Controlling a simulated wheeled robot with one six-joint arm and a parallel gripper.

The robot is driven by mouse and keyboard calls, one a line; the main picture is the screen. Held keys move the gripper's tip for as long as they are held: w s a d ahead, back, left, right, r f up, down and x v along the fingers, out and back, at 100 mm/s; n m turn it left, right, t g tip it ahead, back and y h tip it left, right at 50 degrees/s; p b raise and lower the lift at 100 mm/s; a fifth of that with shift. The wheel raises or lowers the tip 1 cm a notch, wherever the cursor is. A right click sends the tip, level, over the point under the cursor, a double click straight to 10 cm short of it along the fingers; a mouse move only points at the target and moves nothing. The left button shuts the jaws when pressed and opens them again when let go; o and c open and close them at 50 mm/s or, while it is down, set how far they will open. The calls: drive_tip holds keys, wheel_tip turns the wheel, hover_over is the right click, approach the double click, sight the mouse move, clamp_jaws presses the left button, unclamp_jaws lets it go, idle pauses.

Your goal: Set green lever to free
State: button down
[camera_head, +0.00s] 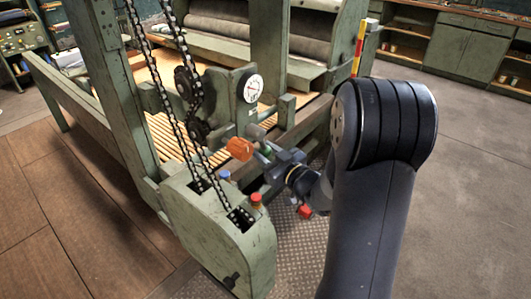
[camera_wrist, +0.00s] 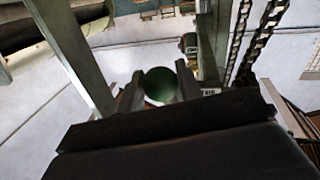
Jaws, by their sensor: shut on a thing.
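The green lever's rounded end (camera_wrist: 160,80) shows between the two fingers of my gripper (camera_wrist: 160,92) in the wrist view. In the head view my gripper (camera_head: 271,160) reaches in from the right, beside the machine's gauge housing. A small part of the green lever (camera_head: 267,149) shows just past the fingers, and the rest is hidden by them. My gripper is shut on the green lever. The lever's markings for its positions cannot be read.
An orange block (camera_head: 240,149) and a grey knob (camera_head: 255,131) sit close to my gripper. A round gauge (camera_head: 253,88) is above. Red (camera_head: 256,199) and blue (camera_head: 225,175) buttons top the green housing (camera_head: 225,235). Chains (camera_head: 180,100) run at left. Open floor (camera_head: 470,200) lies right.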

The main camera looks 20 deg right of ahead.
drive_tip(key=shift+w+d+f+b, duration=0.1)
drive_tip(key=shift+b, duration=0.2)
drive_tip(key=n+b, duration=0.1)
drive_tip(key=b, duration=0.1)
drive_tip(key=d+n+b, duration=0.1)
drive_tip(key=b, duration=0.1)
drive_tip(key=shift+w+d+n, duration=0.15)
drive_tip(key=shift+w+n, duration=0.25)
wheel_tip(320, 180, up, 8)
drive_tip(key=w+d+n+y+b, duration=0.2)
drive_tip(key=n+y+b, duration=0.1)
drive_tip(key=n+b, duration=0.9)
drive_tip(key=shift+d+n+t, duration=0.3)
drive_tip(key=shift+d+n, duration=0.1)
drive_tip(key=shift+n, duration=0.5)
drive_tip(key=c, duration=1)
unclamp_jaws()
